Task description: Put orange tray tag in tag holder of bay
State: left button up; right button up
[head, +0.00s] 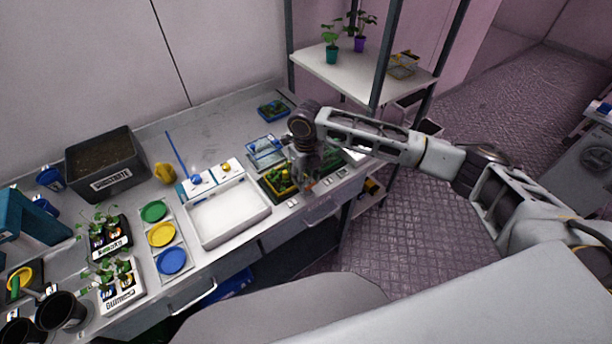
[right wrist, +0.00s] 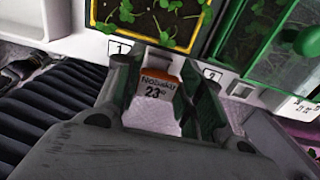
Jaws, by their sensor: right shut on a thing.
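My right gripper (right wrist: 160,92) is shut on the orange tray tag (right wrist: 157,92), which has an orange top band and a white face with dark print and "23". In the head view the right gripper (head: 308,182) is over the bench's front edge; the tag is too small to make out there. The tag is just in front of the bay edge, between the number labels 1 (right wrist: 118,47) and 2 (right wrist: 212,75). Whether it touches a holder I cannot tell; the fingers and tag hide that part. My left gripper is not in view.
Behind the tag are a yellow-rimmed seedling tray (right wrist: 193,38) and a green lidded tray (right wrist: 262,62). A white tray (head: 264,212) stands left of the gripper. A metal shelf (head: 345,75) with potted plants rises behind my right arm. The floor at right is clear.

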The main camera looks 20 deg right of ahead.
jog(key=shift+f, duration=1.65)
jog(key=o, duration=0.8)
jog(key=shift+o, duration=0.2)
jog(key=shift+r, duration=0.1)
jog(key=shift+r+p, duration=2.8)
jog(key=shift+r, duration=0.35)
jog(key=shift+r+p, duration=0.35)
jog(key=shift+r, duration=2.4)
